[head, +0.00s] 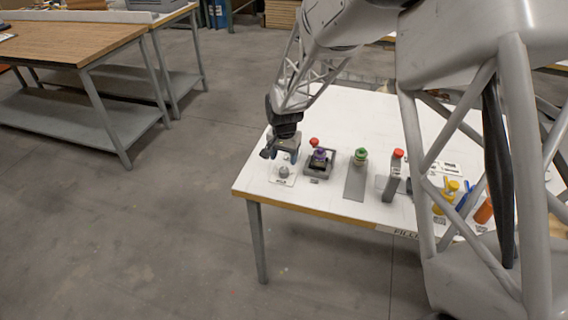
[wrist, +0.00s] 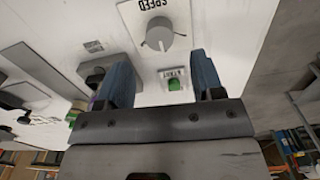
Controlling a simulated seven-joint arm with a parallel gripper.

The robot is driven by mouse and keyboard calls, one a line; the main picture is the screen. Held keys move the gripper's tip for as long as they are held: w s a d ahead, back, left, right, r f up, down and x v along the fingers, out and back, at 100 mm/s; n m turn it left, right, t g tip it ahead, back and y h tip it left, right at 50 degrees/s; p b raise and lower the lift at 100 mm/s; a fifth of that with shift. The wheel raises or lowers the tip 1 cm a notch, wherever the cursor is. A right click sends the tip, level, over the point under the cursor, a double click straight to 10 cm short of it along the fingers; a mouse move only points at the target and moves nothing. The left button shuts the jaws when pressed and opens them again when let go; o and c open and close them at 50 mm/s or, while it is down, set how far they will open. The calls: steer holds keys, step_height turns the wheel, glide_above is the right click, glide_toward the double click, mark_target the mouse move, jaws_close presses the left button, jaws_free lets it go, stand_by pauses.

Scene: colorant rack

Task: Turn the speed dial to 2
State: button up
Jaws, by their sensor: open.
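The speed dial (wrist: 159,36) is a round grey knob on a white plate (wrist: 183,12) with the word SPEED, upside down in the wrist view. It has a raised grip bar; the number it points to cannot be read. In the head view the dial (head: 284,172) sits near the white table's front left corner. My gripper (wrist: 163,72) is open and empty, its two blue fingers apart. In the wrist view the dial shows just beyond the fingertips, with no visible contact. In the head view my gripper (head: 279,154) is just behind and above the dial.
A green START button (wrist: 174,85) shows between my fingers in the wrist view. In the head view, a grey box with a purple-topped part (head: 320,155), a green-capped item (head: 360,157) and a red-capped bottle (head: 394,175) stand to the right on the white table (head: 330,195).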

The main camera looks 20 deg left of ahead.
steer(key=shift+r, duration=0.95)
steer(key=shift+d+r, duration=0.1)
steer(key=shift+d+r, duration=0.2)
steer(key=s+d+r+t, duration=0.1)
steer(key=s+d+r, duration=0.4)
steer(key=d+r, duration=0.55)
steer(key=s+d+r, duration=0.6)
steer(key=d+r, duration=0.1)
steer(key=d, duration=0.6)
steer(key=s+d+r, duration=0.2)
steer(key=s+d, duration=0.6)
steer(key=s, duration=0.3)
steer(key=s+d+r+t, duration=0.1)
steer(key=s+d+r, duration=0.1)
steer(key=s+d, duration=0.6)
steer(key=s, duration=0.4)
steer(key=shift+d+r+n+t, duration=0.15)
steer(key=shift+r+n+t, duration=0.15)
